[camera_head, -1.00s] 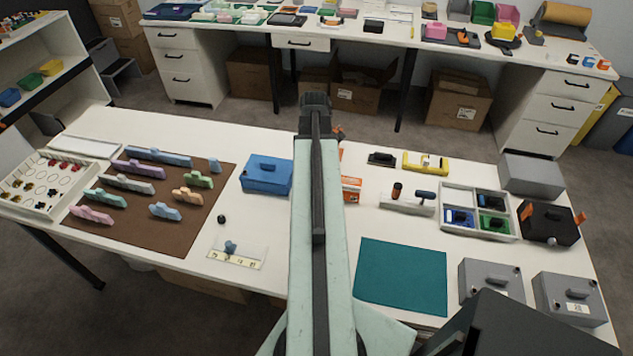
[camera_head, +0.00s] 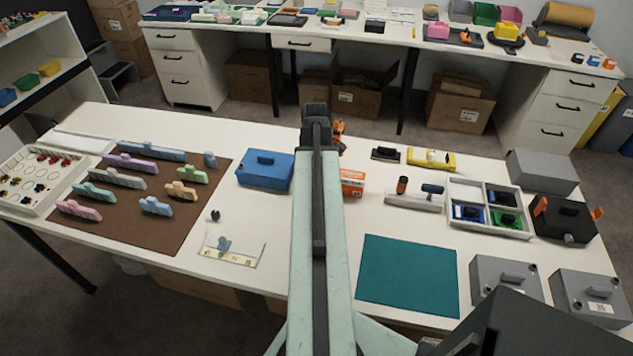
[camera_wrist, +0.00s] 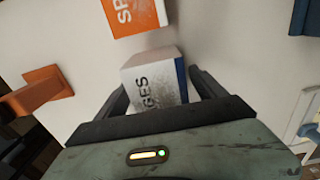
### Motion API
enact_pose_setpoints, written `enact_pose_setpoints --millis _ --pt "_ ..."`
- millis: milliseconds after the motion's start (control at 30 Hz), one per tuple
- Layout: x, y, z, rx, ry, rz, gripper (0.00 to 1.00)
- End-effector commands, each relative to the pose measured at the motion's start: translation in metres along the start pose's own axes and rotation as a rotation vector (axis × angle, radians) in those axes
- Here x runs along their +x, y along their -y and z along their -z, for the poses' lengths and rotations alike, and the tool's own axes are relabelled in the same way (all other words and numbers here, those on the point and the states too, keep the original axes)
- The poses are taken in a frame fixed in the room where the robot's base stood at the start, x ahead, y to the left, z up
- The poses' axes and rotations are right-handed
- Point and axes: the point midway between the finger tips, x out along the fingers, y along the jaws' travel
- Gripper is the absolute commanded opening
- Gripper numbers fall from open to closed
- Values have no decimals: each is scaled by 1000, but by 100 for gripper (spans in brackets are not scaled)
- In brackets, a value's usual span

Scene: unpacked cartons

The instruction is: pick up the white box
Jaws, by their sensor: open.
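The white box (camera_wrist: 155,82) has dark lettering ending in "GES" and a blue side. In the wrist view it lies between the two fingers of my gripper (camera_wrist: 158,86), which is open. I cannot tell whether either finger touches the box. In the head view the white box and my fingers are hidden behind my arm.
An orange-and-white box (camera_wrist: 135,14) lies just beyond the white box; it also shows right of my arm in the head view (camera_head: 352,184). An orange object (camera_wrist: 42,90) is at the left of the wrist view. A blue case (camera_head: 264,172) stands left of my arm.

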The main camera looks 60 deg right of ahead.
Motion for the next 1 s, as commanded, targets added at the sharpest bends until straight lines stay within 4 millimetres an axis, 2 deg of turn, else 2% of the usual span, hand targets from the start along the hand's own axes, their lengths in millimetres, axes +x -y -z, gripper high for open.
enact_pose_setpoints --millis 67,300,333,533,667,767,1000 --pt "-2 0 0 0 0 0 80" --pt "-2 0 0 1 0 0 13" --pt "-2 0 0 1 0 0 9" --pt "-2 0 0 1 0 0 9" --pt "-10 0 0 1 0 0 9" --pt "-24 0 0 1 0 0 9" --pt "-76 0 -1 1 0 0 9"
